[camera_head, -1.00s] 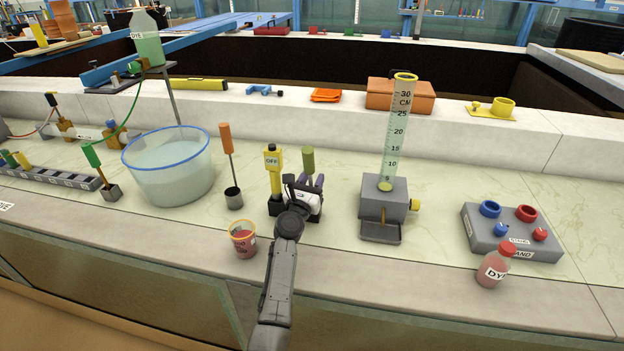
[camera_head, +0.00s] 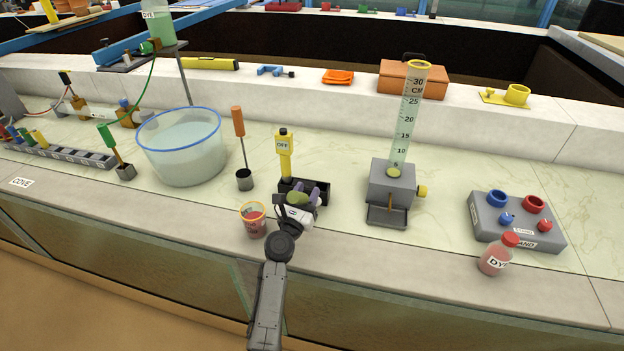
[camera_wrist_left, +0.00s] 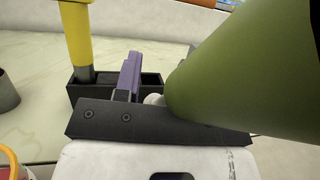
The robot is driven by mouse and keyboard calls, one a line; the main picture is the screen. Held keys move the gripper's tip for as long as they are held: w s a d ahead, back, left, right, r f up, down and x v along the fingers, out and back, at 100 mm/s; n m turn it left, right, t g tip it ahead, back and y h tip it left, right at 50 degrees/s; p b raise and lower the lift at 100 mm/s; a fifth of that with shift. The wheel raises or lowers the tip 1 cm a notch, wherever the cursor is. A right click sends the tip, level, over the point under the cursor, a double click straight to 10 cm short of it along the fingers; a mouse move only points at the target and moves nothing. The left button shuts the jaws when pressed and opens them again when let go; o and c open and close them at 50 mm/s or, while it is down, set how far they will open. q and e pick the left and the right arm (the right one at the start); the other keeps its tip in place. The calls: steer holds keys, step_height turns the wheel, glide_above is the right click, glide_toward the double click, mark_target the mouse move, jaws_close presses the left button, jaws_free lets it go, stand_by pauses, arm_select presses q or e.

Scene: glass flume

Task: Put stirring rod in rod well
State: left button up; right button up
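My left gripper (camera_head: 303,194) is low at the front of a small black holder. Its purple fingers stand apart, one on each side of an olive-green handle (camera_head: 297,199). In the left wrist view this handle (camera_wrist_left: 250,75) is large and close. It tilts back over the palm, with a gap to the visible finger (camera_wrist_left: 130,75); the other finger is hidden. An orange-handled thin rod (camera_head: 238,121) stands upright in a dark metal cup (camera_head: 244,181), left of the gripper. I cannot tell which handled piece is the stirring rod. My right gripper is not in view.
A yellow "OFF" tool (camera_head: 284,163) stands in the black holder (camera_head: 324,188). A red-filled cup (camera_head: 253,222) is close to the gripper's left. A measuring tube (camera_head: 408,120) on a grey block is to the right. A water basin (camera_head: 182,155) is left.

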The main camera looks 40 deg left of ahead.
arm_select(q)
steer(key=shift+s+d+f, duration=0.1)
steer(key=shift+s+d, duration=0.05)
steer(key=shift+s, duration=0.3)
steer(key=shift+o, duration=0.4)
steer(key=o, duration=1.1)
steer(key=shift+s, duration=0.1)
steer(key=v, duration=1.3)
steer(key=shift+s+f, duration=0.15)
steer(key=shift+s, duration=0.1)
steer(key=shift+c, duration=0.4)
